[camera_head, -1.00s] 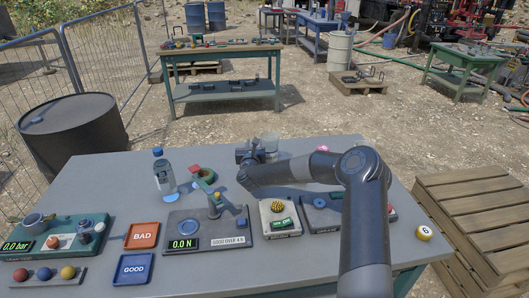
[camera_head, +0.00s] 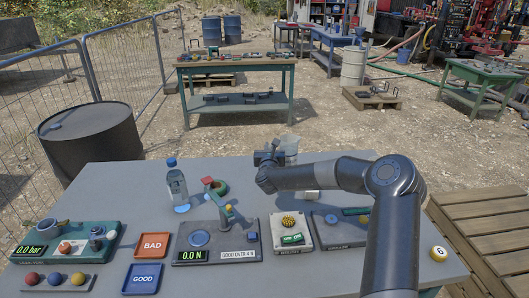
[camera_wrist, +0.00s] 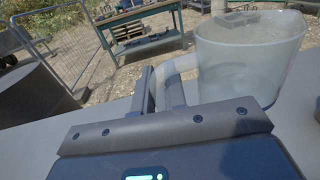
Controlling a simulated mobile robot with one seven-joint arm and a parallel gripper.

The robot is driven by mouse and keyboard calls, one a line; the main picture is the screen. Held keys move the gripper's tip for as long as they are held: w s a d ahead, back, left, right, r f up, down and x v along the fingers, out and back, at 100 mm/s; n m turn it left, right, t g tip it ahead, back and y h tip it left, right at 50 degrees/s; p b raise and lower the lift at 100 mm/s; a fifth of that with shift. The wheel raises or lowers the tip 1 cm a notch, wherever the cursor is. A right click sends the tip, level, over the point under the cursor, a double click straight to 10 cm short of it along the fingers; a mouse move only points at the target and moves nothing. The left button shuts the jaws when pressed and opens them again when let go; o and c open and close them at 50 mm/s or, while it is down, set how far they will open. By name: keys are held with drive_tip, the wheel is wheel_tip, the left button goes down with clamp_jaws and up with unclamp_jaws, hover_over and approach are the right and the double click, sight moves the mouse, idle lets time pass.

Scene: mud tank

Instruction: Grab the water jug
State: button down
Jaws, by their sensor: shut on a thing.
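The water jug (camera_wrist: 245,60) is a translucent, pale grey vessel with a handle on its left side. In the wrist view it fills the upper right, and its handle (camera_wrist: 180,68) lies at the jaws. My gripper (camera_wrist: 165,95) is shut on that handle. In the head view my gripper (camera_head: 268,156) is above the far edge of the grey table, with the jug (camera_head: 289,146) just to its right and partly hidden by my arm. The jug looks upright.
A clear bottle with a blue cap (camera_head: 177,183) stands on the grey table (camera_head: 110,185), left of my gripper. A dark barrel (camera_head: 95,145) stands left.

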sight(294, 138)
drive_tip(key=shift+s+d+r, duration=0.7)
drive_tip(key=shift+d+r, duration=0.25)
drive_tip(key=shift+d, duration=0.4)
drive_tip(key=shift+s+d+r, duration=0.65)
drive_tip(key=shift+d+r, duration=0.25)
drive_tip(key=shift+d, duration=0.45)
drive_tip(key=shift+s+d+r, duration=0.7)
drive_tip(key=shift+d+r, duration=0.25)
drive_tip(key=shift+d, duration=0.4)
drive_tip(key=shift+d, duration=0.15)
